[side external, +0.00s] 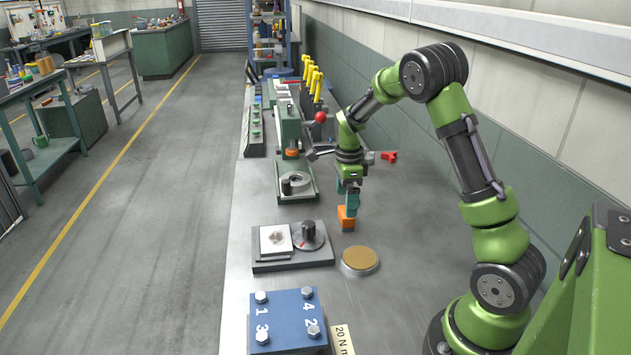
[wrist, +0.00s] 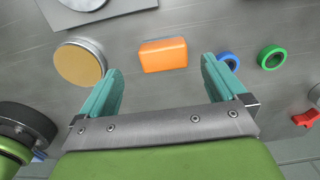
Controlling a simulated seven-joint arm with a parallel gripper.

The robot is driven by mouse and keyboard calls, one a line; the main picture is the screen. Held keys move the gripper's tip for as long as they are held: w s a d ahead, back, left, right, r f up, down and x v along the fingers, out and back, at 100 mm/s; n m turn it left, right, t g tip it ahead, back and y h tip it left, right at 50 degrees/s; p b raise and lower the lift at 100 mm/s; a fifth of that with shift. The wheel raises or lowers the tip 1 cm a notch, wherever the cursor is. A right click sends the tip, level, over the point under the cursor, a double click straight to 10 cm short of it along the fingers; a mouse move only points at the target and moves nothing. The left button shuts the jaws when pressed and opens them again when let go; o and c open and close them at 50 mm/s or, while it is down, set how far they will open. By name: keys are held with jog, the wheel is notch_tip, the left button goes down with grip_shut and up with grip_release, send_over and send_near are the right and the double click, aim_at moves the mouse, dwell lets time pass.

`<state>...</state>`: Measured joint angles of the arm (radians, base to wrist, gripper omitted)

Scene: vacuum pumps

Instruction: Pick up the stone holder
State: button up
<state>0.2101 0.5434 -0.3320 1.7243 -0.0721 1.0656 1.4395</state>
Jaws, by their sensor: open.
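An orange block (side external: 347,212), which looks like the stone holder, stands on the grey bench beneath my gripper (side external: 348,190). In the wrist view the orange block (wrist: 163,54) lies just past the gap between my two teal fingertips (wrist: 161,66), roughly centred. The fingers are apart and nothing is held between them. In the side view the fingers overlap the top of the block, so I cannot tell whether they touch it. The underside of the block is hidden.
A round tan-topped disc (side external: 360,260) sits close to the block. A dark plate (side external: 292,264) with a white square and a grey disc lies left. A blue numbered block (side external: 288,322) stands nearer. Blue (wrist: 228,60) and green (wrist: 271,57) rings and a red part (wrist: 314,122) lie right in the wrist view.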

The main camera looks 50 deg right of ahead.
jog(key=shift+d+f, duration=0.15)
jog(key=shift+f, duration=1.35)
jog(key=shift+d+f, duration=0.1)
jog(key=shift+f, duration=1.35)
jog(key=shift+w, duration=0.1)
jog(key=c, duration=1.2)
jog(key=shift+r, duration=0.15)
jog(key=shift+r, duration=0.55)
notch_tip(320, 180, up, 2)
jog(key=shift+r, duration=0.25)
jog(key=s+a, duration=0.2)
jog(key=s, duration=0.2)
jog(key=s+a, duration=0.3)
jog(key=s, duration=0.2)
jog(key=s+a+r, duration=0.1)
jog(key=s+a, duration=0.1)
jog(key=s, duration=0.3)
jog(key=shift+s+a+r, duration=0.1)
jog(key=shift+s+a, duration=0.05)
